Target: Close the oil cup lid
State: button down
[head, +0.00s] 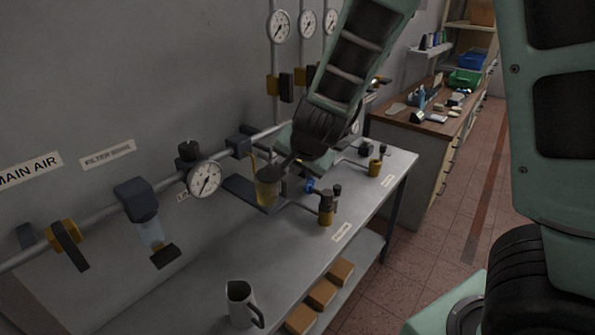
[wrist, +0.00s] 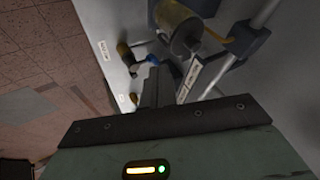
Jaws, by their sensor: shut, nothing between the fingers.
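In the wrist view a yellow cup with a grey round end (wrist: 184,36) shows at the top, beyond the fingers. My gripper (wrist: 153,72) is shut and empty, with its dark fingers pointing toward the cup and fittings. In the head view my arm comes down from above and its end is close to the cup's upper right side. It partly hides the cup top, and I cannot tell how the lid stands.
A pressure gauge (head: 204,179) and a clear filter bowl (head: 152,232) sit on the pipe to the left. Bench space between jug and fittings is free.

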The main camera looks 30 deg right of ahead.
jog(key=w+a+f+p, duration=0.1)
jog(key=w+f, duration=0.1)
jog(key=w, duration=0.3)
jog(key=shift+w+a+f, duration=0.3)
jog(key=shift+a+f, duration=0.05)
